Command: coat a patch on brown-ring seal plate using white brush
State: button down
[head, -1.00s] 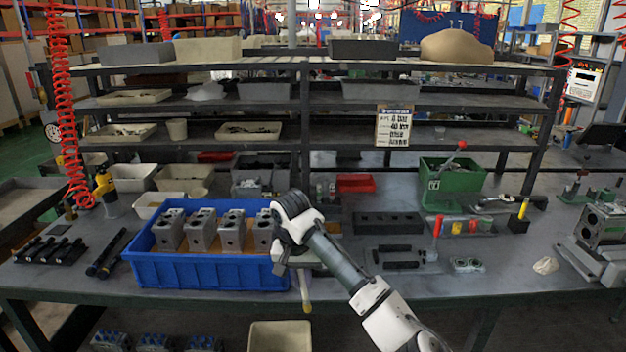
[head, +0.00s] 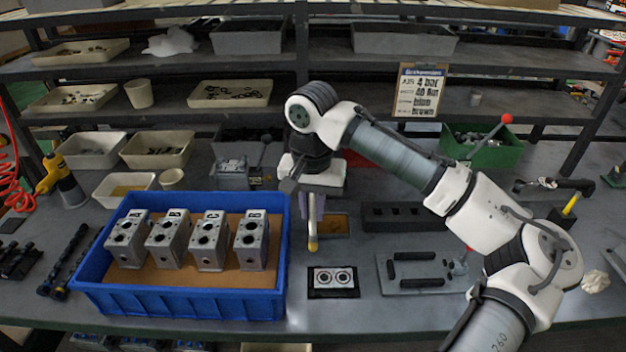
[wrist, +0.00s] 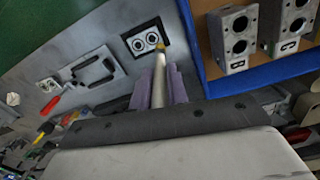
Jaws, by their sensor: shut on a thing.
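My gripper (head: 314,205) is shut on a brush with a pale handle and yellow tip (head: 313,243). The brush hangs tip down; it also shows between the purple fingers (wrist: 159,90) in the wrist view. A small dark seal plate (head: 333,283) with two round rings lies on the bench, just in front of and below the brush tip. In the wrist view the tip appears close to the plate's (wrist: 146,41) edge; I cannot tell if it touches. The ring colour is too small to tell surely.
A blue crate (head: 180,303) with several lettered valve blocks (head: 251,241) stands left of the brush. A grey plate with black bars (head: 420,283) lies right. A small tray with brown contents (head: 335,225) sits behind the brush.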

aim_at(312, 241)
jog(key=shift+w, duration=0.1)
notch_tip(312, 241, down, 5)
jog(key=b, duration=0.4)
jog(key=shift+r+b, duration=0.15)
jog(key=shift+b, duration=0.25)
jog(key=shift+r, duration=0.1)
